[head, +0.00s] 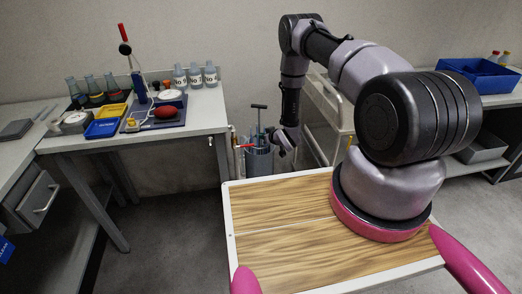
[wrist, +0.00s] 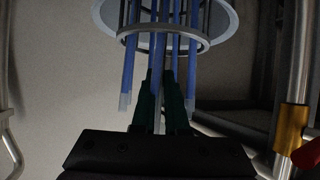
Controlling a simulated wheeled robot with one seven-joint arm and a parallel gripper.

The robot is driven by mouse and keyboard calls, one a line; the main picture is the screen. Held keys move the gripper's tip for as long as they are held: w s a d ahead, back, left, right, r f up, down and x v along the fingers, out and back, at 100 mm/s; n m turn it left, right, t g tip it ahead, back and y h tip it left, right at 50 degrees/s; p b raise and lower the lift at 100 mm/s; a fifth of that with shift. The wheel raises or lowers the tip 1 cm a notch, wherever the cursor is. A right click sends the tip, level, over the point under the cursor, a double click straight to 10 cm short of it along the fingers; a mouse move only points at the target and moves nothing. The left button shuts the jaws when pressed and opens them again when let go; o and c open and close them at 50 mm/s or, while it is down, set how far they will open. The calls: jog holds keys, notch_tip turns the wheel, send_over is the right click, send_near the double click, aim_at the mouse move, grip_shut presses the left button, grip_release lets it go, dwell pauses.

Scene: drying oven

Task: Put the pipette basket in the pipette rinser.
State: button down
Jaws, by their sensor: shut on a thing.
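The pipette rinser (head: 260,163) is a grey upright cylinder on the floor between the left bench and a pale cart, with a red-handled tap at its left. The pipette basket shows in the wrist view as pale rings (wrist: 196,42) and a disc around several blue pipettes. In the head view its dark T-shaped handle (head: 259,106) stands above the rinser. My gripper (head: 272,133) is beside this handle stem, just above the rinser's mouth. In the wrist view my gripper (wrist: 161,98) is shut on the basket's stem. How far the basket is inside the rinser is hidden.
The left bench (head: 130,135) holds flasks, bottles and trays close to the rinser's left. The pale cart (head: 327,112) stands just right of it. The wooden tabletop (head: 290,235) lies in front. In the wrist view a metal pipe with a brass fitting (wrist: 291,127) is close at right.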

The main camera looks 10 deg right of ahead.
aim_at(261, 148)
jog(key=shift+f, duration=4)
